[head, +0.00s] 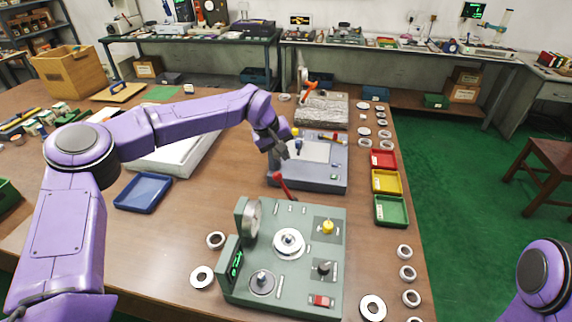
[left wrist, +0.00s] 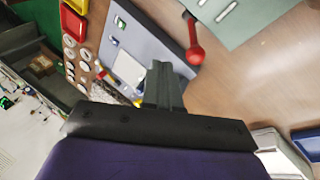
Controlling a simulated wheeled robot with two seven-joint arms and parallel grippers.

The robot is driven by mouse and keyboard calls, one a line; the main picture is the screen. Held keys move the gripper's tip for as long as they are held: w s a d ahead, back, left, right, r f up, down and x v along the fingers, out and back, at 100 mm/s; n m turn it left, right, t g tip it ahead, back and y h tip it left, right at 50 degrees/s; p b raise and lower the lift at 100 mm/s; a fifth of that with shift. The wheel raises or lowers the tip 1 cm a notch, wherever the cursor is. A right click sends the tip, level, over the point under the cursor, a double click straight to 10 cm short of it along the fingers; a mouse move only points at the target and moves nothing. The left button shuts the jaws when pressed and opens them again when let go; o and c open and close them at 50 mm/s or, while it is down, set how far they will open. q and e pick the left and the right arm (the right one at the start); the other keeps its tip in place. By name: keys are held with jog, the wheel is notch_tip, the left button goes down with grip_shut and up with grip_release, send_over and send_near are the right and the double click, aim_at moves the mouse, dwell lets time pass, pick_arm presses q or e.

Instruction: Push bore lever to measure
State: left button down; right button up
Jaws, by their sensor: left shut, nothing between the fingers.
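A lever with a red handle (head: 281,184) rises from the far edge of the green measuring station (head: 296,210) and leans toward the grey-blue station. It also shows in the left wrist view (left wrist: 194,45), close to the fingers. My left gripper (head: 283,153) is shut and empty, over the near-left part of the grey-blue station, beyond the lever and apart from it. Its closed fingers also show in the left wrist view (left wrist: 163,90). The green station carries a dial, a ring seat (head: 289,242), a yellow knob and a black knob. My right gripper is out of view.
Red, yellow and green trays (head: 391,212) line the right side, with several loose bearing rings (head: 404,251) along the table edge. A blue tray (head: 143,193) lies left. Bare table (head: 205,205) lies between it and the green station.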

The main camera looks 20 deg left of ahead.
pick_arm(q)
jog(key=shift+b+v, duration=0.45)
jog(key=shift+v, duration=2.25)
